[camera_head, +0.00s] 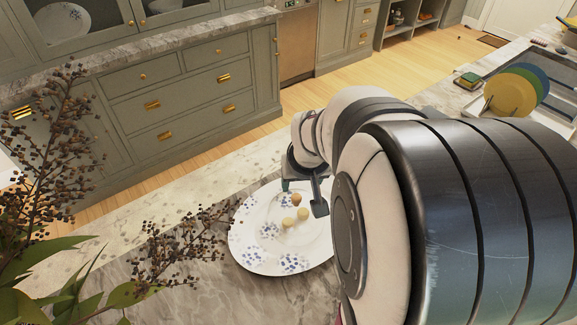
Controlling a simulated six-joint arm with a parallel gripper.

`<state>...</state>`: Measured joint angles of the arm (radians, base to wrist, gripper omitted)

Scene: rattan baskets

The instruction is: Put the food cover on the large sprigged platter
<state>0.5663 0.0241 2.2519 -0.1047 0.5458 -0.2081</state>
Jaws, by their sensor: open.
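The large sprigged platter (262,248) is white with blue flower sprigs and lies on the marble counter. Small round pale and brown food pieces (289,222) sit on it near its middle. My gripper (303,194) is open over the far part of the platter, with its fingers pointing down and apart. One finger overlaps the platter beside the food in the picture; I cannot tell its height above it. My arm hides the platter's right edge and much of the counter. I see no food cover in this view.
A dark-berried plant (60,170) stands at the left, its sprigs reaching near the platter. A rack with coloured plates (510,92) stands at the far right. Cabinets (190,95) stand across the floor.

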